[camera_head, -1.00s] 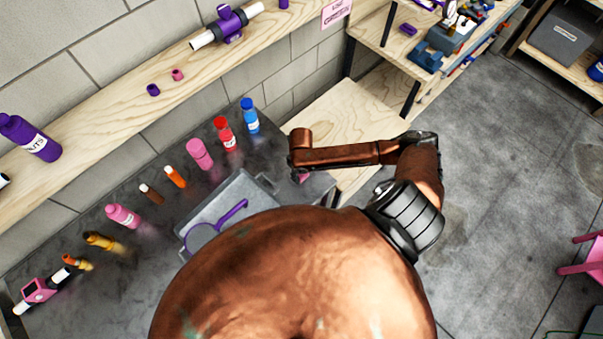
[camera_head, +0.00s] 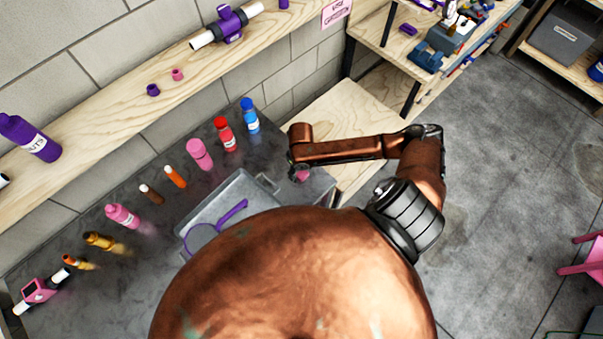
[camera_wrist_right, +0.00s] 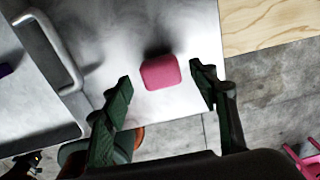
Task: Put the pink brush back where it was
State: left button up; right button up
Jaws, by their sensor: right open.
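A small pink rounded block (camera_wrist_right: 161,71), which seems to be the pink brush, sits on a grey metallic surface in the right wrist view. No bristles show. In the head view a small pink patch (camera_head: 302,176) shows just below the end of my right arm, at the right end of the dark bench. My right gripper (camera_wrist_right: 161,84) is open, with one dark green finger on each side of the pink block. Neither finger visibly touches it. The gripper's fingers are mostly hidden in the head view. My left gripper is not in view.
A grey metal tray (camera_head: 262,187) with a purple handled item (camera_head: 205,237) lies left of my right gripper. Red (camera_head: 225,134) and blue (camera_head: 249,116) bottles stand behind it. A lower wooden shelf (camera_head: 330,112) lies beyond the bench's right end.

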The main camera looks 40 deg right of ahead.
aim_at(301, 174)
notch_tip(301, 174, up, 9)
dwell(0.3)
jog(key=shift+a+f, duration=0.1)
jog(key=shift+a, duration=0.05)
